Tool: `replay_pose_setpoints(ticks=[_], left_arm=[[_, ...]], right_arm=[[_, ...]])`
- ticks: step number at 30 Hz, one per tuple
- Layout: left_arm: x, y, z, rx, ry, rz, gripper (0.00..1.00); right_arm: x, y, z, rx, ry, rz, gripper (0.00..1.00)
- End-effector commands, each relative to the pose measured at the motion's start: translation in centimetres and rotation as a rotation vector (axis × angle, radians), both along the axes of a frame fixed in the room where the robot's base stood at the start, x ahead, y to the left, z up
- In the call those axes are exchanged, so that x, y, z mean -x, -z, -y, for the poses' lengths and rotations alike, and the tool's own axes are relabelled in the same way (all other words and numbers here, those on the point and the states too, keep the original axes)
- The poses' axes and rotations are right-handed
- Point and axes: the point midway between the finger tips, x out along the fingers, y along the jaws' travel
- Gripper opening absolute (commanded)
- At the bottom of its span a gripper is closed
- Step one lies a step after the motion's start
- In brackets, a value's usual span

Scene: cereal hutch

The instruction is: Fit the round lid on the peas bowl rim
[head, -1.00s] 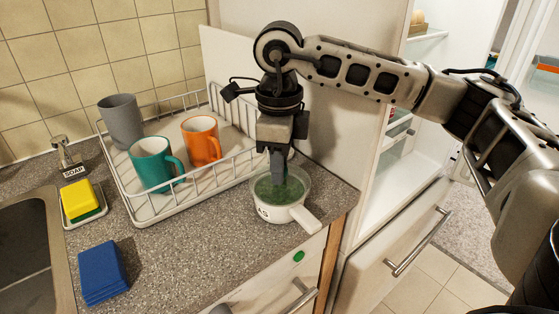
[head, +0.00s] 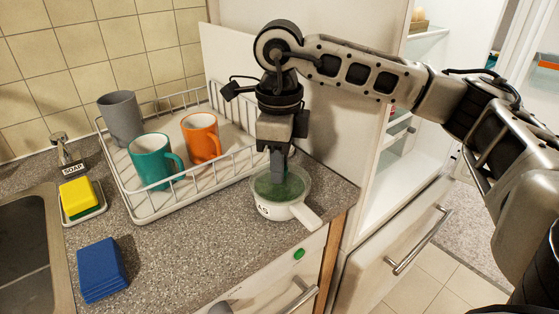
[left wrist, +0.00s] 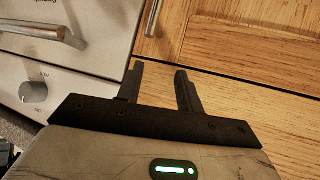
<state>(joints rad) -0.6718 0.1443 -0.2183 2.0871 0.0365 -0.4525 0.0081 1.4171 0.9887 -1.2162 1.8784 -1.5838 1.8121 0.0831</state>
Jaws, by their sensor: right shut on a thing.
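The peas bowl (head: 281,211) is white with a handle pointing to the lower right and part of a label showing. It stands on the counter by the dish rack. A clear round lid (head: 295,186) shows at its top, with green seen through it. My right gripper (head: 277,178) points straight down over the bowl and is shut on the lid near its middle. The fingertips hide the grip. I cannot tell whether the lid is seated on the rim all round. My left gripper (left wrist: 160,85) is open and empty in the left wrist view, in front of wooden cabinet fronts.
A white dish rack (head: 150,213) holds a grey mug (head: 121,118), a teal mug (head: 151,163) and an orange mug (head: 201,138). A yellow sponge (head: 78,197) and blue cloths (head: 102,270) lie near the sink (head: 28,240). The front counter is clear.

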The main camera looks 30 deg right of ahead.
Motion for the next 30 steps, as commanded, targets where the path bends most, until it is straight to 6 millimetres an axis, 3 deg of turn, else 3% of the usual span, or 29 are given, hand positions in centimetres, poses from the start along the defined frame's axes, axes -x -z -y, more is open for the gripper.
replay_pose_setpoints(ticks=[8, 9, 12, 23, 30], left_arm=[[-0.1, 0.0, 0.0, 0.0, -0.001, 0.001, 0.36], [-0.1, 0.0, 0.0, 0.0, -0.001, 0.002, 0.36], [-0.1, 0.0, 0.0, -0.001, 0.0, 0.002, 0.36], [-0.2, -0.4, 0.1, 0.009, -0.002, 0.009, 0.36], [-0.3, -0.6, 0.1, 0.013, -0.001, 0.014, 0.36]], right_arm=[[0.0, 0.0, 0.0, 0.0, 0.0, 0.0, 0.01], [0.0, 0.0, 0.0, 0.0, 0.0, 0.0, 0.26], [0.0, 0.0, 0.0, 0.0, 0.0, 0.0, 0.49], [0.0, -0.1, 0.0, 0.0, 0.0, 0.001, 0.49], [-0.1, -4.5, -0.1, -0.002, 0.0, 0.006, 0.49]])
